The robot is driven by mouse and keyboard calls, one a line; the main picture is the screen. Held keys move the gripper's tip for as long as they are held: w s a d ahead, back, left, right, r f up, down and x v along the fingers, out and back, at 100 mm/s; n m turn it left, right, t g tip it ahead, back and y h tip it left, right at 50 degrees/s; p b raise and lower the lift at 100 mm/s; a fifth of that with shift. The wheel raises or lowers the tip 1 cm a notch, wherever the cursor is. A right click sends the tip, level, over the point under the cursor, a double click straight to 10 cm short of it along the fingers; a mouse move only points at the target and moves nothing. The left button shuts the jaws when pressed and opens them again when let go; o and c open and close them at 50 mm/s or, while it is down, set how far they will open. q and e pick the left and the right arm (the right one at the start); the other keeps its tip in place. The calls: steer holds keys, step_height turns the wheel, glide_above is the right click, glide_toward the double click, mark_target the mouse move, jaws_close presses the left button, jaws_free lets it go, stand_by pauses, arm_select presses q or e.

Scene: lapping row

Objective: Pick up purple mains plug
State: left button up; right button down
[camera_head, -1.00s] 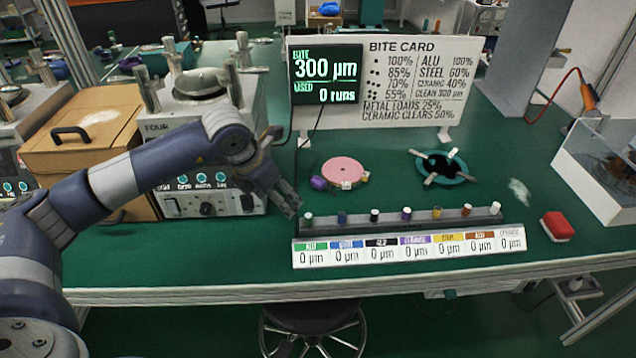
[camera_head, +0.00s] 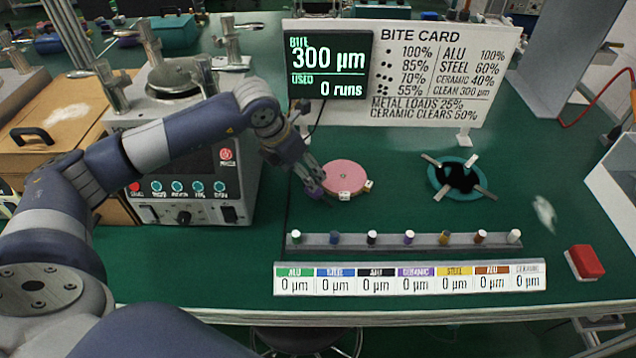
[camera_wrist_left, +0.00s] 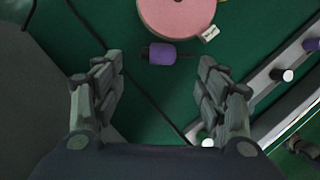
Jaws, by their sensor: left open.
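The purple mains plug (camera_head: 314,191) lies on the green bench top at the left edge of a pink disc (camera_head: 345,177). My left gripper (camera_head: 309,180) is just over it, and its fingers partly cover the plug in the head view. In the left wrist view, the plug (camera_wrist_left: 162,53) lies ahead of the open, empty fingers (camera_wrist_left: 160,82), roughly in line with the gap between them. It is close to the pink disc (camera_wrist_left: 178,14). My right gripper is not in view.
A rack of several colour-capped pegs (camera_head: 390,240) stands in front, with a label strip below. A lapping machine (camera_head: 190,165) stands left. A teal ring (camera_head: 450,190) with a black centre and a red block (camera_head: 585,262) lie right. The bite card (camera_head: 435,75) stands behind.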

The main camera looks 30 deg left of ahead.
mark_target(318, 193)
arm_select(q)
steer(key=x, duration=0.3)
steer(key=shift+s, duration=0.25)
steer(key=shift+w+f, duration=0.2)
steer(key=shift+f, duration=0.1)
steer(key=shift+w+f+p, duration=0.2)
steer(key=shift+f+p, duration=0.05)
steer(key=shift+p, duration=0.1)
steer(key=x, duration=0.4)
steer(key=shift+w+f+p, duration=0.15)
steer(key=shift+w+p, duration=0.2)
steer(key=shift+p, duration=0.05)
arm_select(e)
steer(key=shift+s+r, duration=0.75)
arm_select(q)
steer(key=c, duration=1.2)
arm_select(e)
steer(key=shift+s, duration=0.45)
arm_select(q)
steer(key=shift+c, duration=0.2)
